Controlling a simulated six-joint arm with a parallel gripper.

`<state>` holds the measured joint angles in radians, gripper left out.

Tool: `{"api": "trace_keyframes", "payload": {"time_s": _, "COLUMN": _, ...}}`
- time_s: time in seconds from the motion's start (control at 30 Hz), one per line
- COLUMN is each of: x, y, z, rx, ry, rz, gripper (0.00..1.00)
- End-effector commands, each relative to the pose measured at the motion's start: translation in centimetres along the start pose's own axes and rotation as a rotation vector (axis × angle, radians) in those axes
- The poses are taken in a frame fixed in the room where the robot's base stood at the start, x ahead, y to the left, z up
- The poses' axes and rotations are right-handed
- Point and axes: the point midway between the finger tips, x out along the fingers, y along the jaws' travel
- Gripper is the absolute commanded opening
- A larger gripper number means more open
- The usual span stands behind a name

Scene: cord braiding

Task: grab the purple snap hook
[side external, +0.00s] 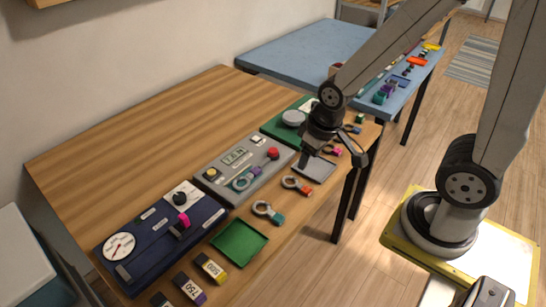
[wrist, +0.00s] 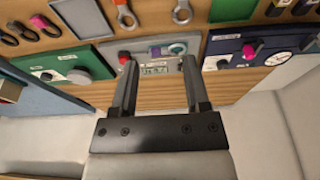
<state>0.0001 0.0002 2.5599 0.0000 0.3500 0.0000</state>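The purple snap hook (side external: 256,171) appears to lie on the grey control panel (side external: 222,163), with its ring towards the lower left in the side view. In the wrist view its purple body (wrist: 154,51) shows beyond my fingertips, with the ring to its right. My gripper (side external: 330,152) is above the table's right part, near the green panel, and apart from the hook. In the wrist view my gripper (wrist: 158,62) has its two fingers spread with nothing between them.
Orange (side external: 305,189) and teal (side external: 277,218) snap hooks lie along the table's front edge. A green tray (side external: 239,243) and a grey tray (side external: 315,169) are also there. A navy panel (side external: 145,247) stands left, a green panel (side external: 275,128) right. The table's back is clear.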

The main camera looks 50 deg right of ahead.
Motion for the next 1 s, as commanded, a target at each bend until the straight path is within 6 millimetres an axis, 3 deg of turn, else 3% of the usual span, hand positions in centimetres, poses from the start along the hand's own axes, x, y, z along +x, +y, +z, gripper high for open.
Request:
{"api": "trace_keyframes", "payload": {"time_s": 0.47, "x": 0.2, "y": 0.1, "z": -0.7, "rx": -0.045, "ry": -0.007, "rz": 0.0, "gripper": 0.62}}
{"api": "trace_keyframes", "payload": {"time_s": 0.67, "x": 1.2, "y": 0.2, "z": -2.9, "rx": -0.203, "ry": -0.032, "rz": -0.002, "gripper": 0.62}}
{"api": "trace_keyframes", "payload": {"time_s": 1.0, "x": 4.5, "y": 0.8, "z": -8.5, "rx": -0.646, "ry": -0.096, "rz": -0.029, "gripper": 0.62}}
